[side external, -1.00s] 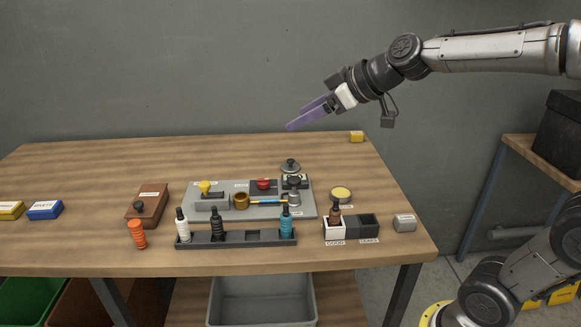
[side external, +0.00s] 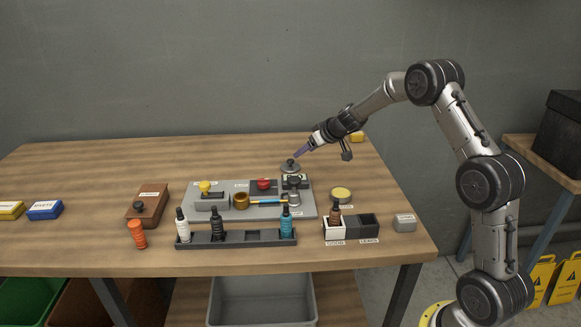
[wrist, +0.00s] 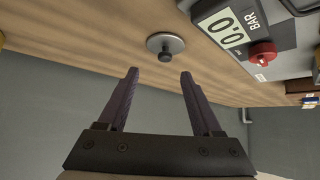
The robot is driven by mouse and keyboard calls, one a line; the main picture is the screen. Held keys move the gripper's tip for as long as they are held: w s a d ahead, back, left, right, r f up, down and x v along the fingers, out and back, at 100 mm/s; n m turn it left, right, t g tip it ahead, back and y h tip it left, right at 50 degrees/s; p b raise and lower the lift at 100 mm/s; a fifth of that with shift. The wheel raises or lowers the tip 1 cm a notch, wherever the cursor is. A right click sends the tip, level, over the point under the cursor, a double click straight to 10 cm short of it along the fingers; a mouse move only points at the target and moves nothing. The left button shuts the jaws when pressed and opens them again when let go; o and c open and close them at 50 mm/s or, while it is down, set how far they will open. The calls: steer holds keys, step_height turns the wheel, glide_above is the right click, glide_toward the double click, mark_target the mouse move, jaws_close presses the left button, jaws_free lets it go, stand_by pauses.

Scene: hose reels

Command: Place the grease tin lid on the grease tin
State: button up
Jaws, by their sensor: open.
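The grease tin lid (side external: 291,168), a grey disc with a dark knob on top, lies flat on the table behind the grey panel. It also shows in the wrist view (wrist: 165,46), just beyond and roughly midway between my fingertips. The likely grease tin (side external: 341,194), a low round tin with a yellow top face, stands right of the panel; its label is too small to read. My gripper (side external: 297,155) is open and empty, pointing down-left just above the lid knob. The gap between its purple fingers shows in the wrist view (wrist: 160,73).
A gauge reading 0.0 BAR (wrist: 228,25) with a red knob (wrist: 262,53) is close to the lid. A bottle rack (side external: 235,238) and a two-part box (side external: 362,226) stand in front. A yellow block (side external: 357,136) is at the back edge. The back left table is clear.

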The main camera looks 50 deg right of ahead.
mark_target(291, 160)
steer(key=x, duration=0.3)
steer(key=shift+a+x, duration=0.2)
steer(key=shift+x, duration=1.2)
steer(key=shift+a+x, duration=0.2)
steer(key=shift+x, duration=1.15)
jaws_close()
